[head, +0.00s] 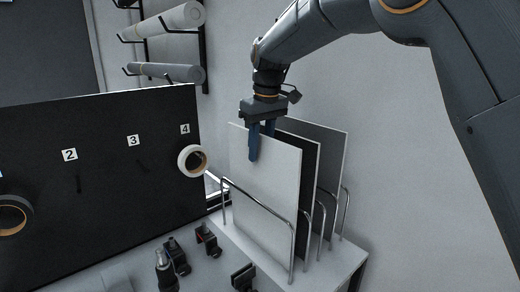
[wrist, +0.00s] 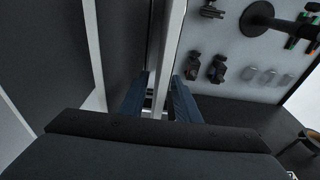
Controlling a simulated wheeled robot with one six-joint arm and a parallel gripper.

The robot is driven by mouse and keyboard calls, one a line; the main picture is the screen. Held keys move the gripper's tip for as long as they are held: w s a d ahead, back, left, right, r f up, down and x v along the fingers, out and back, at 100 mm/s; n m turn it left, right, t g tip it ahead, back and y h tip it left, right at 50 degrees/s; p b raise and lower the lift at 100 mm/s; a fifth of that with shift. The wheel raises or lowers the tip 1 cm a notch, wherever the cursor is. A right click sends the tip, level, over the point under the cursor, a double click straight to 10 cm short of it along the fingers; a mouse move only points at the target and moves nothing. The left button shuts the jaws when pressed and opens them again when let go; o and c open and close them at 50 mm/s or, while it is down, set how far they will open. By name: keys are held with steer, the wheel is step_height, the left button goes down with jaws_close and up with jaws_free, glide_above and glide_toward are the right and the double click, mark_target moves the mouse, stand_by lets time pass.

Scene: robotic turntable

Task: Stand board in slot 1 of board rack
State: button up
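The white board (head: 262,190) stands nearly upright in the frontmost visible slot of the wire board rack (head: 262,206), behind the front wire hoop. No slot number shows on the rack. My gripper (head: 261,145) points down at the board's top edge, one finger in front and the other partly hidden behind it. In the wrist view, the board's pale edge (wrist: 171,45) runs between the two blue fingers of my gripper (wrist: 160,90). The fingers are apart, and a gap shows between the left finger and the board.
A black board (head: 312,165) and a grey board (head: 331,150) stand behind the white one. A black panel (head: 100,185) with numbers and tape rolls is at left. Clamps (head: 207,240) and other tools lie in front of the rack. Rolls (head: 165,72) hang on the wall.

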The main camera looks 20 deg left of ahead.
mark_target(261, 135)
steer(key=r+b, duration=0.1)
steer(key=r, duration=0.4)
steer(key=d+r+b, duration=0.1)
steer(key=r, duration=0.1)
steer(key=shift+s+r+b, duration=0.2)
steer(key=shift+b, duration=0.15)
steer(key=shift+s+r, duration=0.1)
steer(key=shift+r, duration=0.1)
